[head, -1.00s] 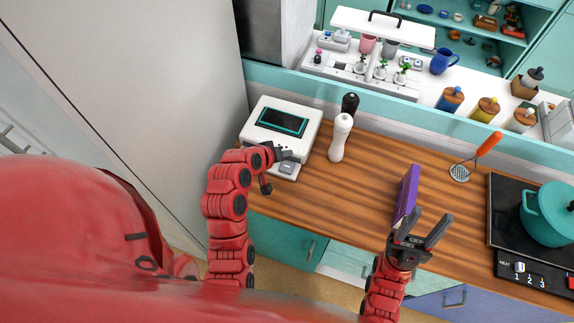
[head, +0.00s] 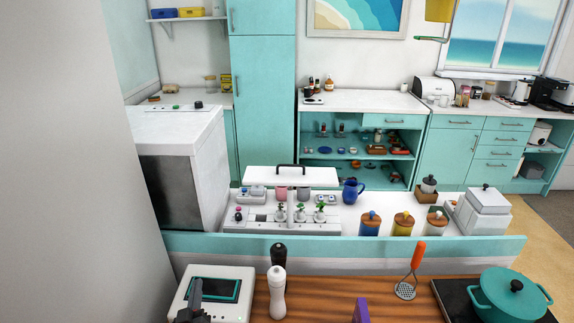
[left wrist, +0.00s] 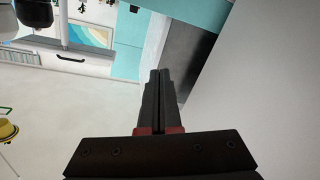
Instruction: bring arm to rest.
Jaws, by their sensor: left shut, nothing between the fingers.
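My left gripper (head: 192,298) shows as a dark shape at the bottom left of the head view, in front of the white device with the teal screen (head: 238,272). In the left wrist view the two dark fingers of my left gripper (left wrist: 158,85) lie together, with nothing between them. That view shows the room tilted, with a pale wall close on the right. My right gripper is not in view now.
A white shaker (head: 277,292), a black shaker (head: 279,254), a purple box (head: 361,312) and an orange-handled masher (head: 418,256) are on the wooden counter. A teal pot (head: 510,297) stands at the right. A teal-edged ledge (head: 350,246) runs behind.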

